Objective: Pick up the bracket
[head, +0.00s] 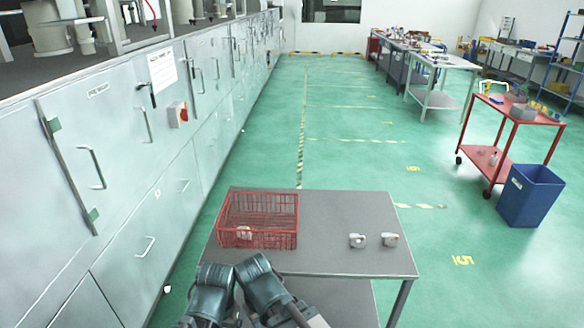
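Two small pale grey metal castings lie on the grey table, right of its middle: a left one (357,240) and a right one (390,239), slightly apart. Another small pale piece (244,233) is in the front part of the red wire basket (258,208). They are too small to tell which one is the bracket. Dark links of my two arms show at the bottom, close to the table's front edge. I cannot make out the fingers of either gripper. No casting is seen in my grasp.
The grey table (330,215) has free room between basket and castings. Grey cabinets (150,150) line the left side. A red cart (510,112) and a blue bin (531,195) stand at right. Green floor behind the table is clear.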

